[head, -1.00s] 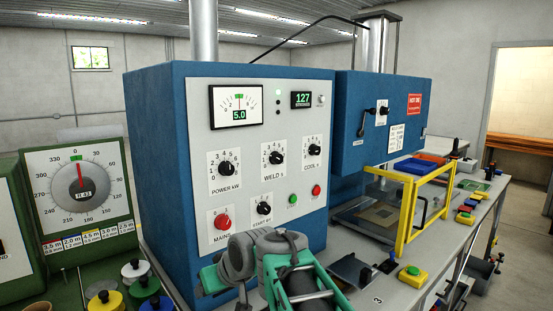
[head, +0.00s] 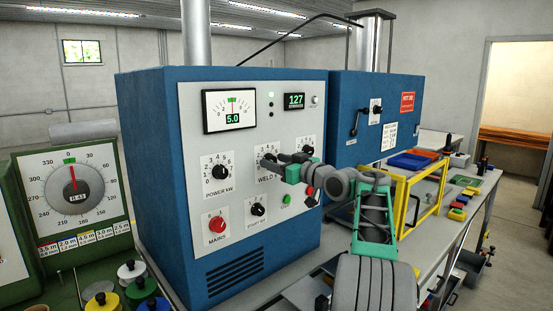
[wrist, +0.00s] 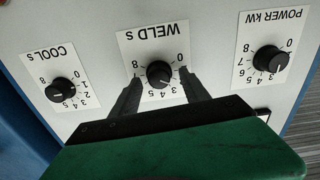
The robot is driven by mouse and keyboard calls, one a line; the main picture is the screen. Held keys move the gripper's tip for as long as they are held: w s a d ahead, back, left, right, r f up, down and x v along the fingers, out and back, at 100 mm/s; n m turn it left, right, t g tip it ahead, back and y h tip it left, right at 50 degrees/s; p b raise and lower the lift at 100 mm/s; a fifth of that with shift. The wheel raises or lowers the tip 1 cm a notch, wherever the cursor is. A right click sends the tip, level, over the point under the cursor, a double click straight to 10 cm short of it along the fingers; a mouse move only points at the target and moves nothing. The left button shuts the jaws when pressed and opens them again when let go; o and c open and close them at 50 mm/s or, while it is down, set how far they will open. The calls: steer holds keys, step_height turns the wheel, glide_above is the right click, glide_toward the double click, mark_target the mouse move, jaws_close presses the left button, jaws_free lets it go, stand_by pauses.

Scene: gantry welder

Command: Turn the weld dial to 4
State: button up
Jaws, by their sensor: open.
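The weld dial (wrist: 160,73) is a black round knob on a white scale plate marked WELD s, upside down in the wrist view. My gripper (wrist: 159,77) is open, with one dark finger on each side of the knob's lower part. I cannot tell whether the fingers touch it. The knob's exact setting is too small to read surely. In the head view my gripper (head: 276,159) reaches the panel from the right and partly covers the weld dial (head: 267,154) and its label.
The power dial (head: 219,172) is to the left; the cool dial (wrist: 60,91) is on the other side in the wrist view. Below are the red mains knob (head: 217,225), the start dial (head: 258,209) and a green button (head: 287,199). A yellow guard frame (head: 408,205) stands right.

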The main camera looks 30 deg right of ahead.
steer(key=shift+c, duration=0.4)
jaws_close()
